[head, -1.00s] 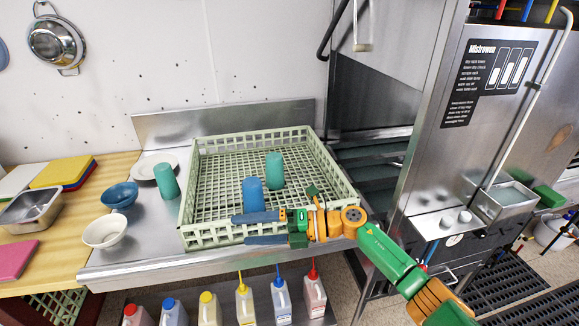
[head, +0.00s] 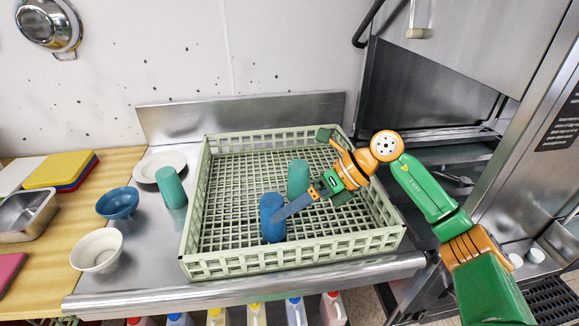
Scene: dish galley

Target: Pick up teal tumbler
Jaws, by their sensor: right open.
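One teal tumbler (head: 298,178) stands in the rack, behind and right of a blue tumbler (head: 270,222). A second teal tumbler (head: 171,188) stands on the steel counter, left of the rack. My right gripper (head: 290,208) is over the rack, open, with its arm coming in from the right. A blue finger points down and left, its tip overlapping the blue tumbler's right side in the picture; whether it touches cannot be told. The gripper is just right of and in front of the rack's teal tumbler. My left gripper is not in view.
The pale green rack (head: 290,262) has raised grid walls. On the left are a white plate (head: 160,163), a blue bowl (head: 118,203), a white bowl (head: 97,250), a steel pan (head: 22,214) and cutting boards (head: 60,170). A steel machine stands on the right.

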